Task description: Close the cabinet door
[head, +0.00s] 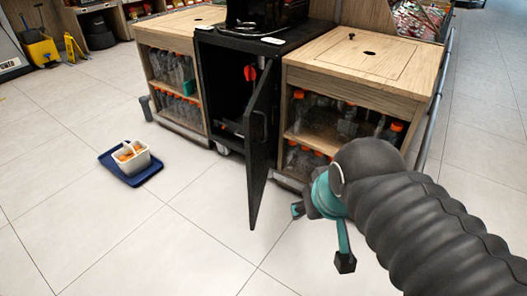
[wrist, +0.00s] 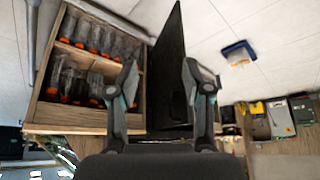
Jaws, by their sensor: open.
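The black cabinet door (head: 262,140) stands wide open, swung out toward me from the black cabinet (head: 205,75) in the middle. Its hinge side is at the cabinet's right, and the dark interior shows to its left. My gripper (head: 321,236) is to the right of the door, apart from it in the head view, with open, empty fingers. In the wrist view, which is upside down, the door (wrist: 170,75) appears between the two spread fingers of my gripper (wrist: 159,66), beyond them. I cannot tell how far the fingertips are from it.
Wooden bottle cabinets stand left (head: 180,80) and right (head: 330,95) of the black cabinet, the right one close beyond my gripper. A blue tray (head: 152,175) with a white container (head: 131,157) lies on the floor at left.

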